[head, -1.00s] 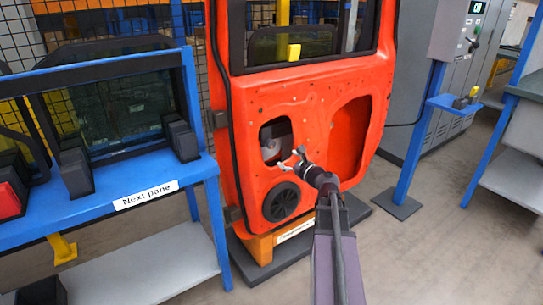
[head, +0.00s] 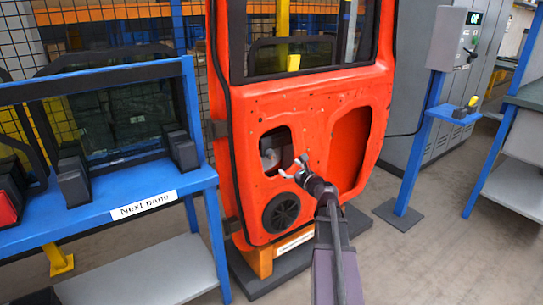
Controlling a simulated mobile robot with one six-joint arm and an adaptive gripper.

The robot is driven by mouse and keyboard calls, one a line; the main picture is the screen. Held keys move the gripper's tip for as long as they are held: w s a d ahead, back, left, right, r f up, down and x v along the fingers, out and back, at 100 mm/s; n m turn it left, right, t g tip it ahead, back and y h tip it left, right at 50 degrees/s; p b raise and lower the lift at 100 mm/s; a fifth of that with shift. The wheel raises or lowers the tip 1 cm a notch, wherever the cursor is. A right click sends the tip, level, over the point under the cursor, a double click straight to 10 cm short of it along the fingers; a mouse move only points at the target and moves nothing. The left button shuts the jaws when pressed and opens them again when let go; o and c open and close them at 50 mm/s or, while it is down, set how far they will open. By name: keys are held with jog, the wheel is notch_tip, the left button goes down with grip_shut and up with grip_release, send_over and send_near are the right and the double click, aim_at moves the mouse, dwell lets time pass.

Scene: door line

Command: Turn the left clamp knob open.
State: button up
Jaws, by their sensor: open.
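An orange-red door panel (head: 312,107) stands upright on a low stand in the middle of the head view. An opening in its inner skin (head: 283,138) sits left of centre, and a small grey part (head: 269,158) shows inside it. This may be the left clamp knob, but it is too small to be sure. My gripper (head: 291,167) is open and empty in front of the door, at the lower right of this opening. I cannot tell whether its fingers touch the panel. No other clamp knob can be made out.
A blue rack (head: 110,212) labelled "Next pane" holds a dark glass pane (head: 125,115) close on the left. A control box (head: 453,38) on a blue post stands at right, with a grey cabinet behind. Grey floor is free at lower right.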

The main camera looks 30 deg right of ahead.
aim_at(272, 155)
jog(key=w, duration=0.7)
jog(key=w+a, duration=0.1)
jog(key=w, duration=0.3)
jog(key=shift+w, duration=0.35)
jog(key=c, duration=1.1)
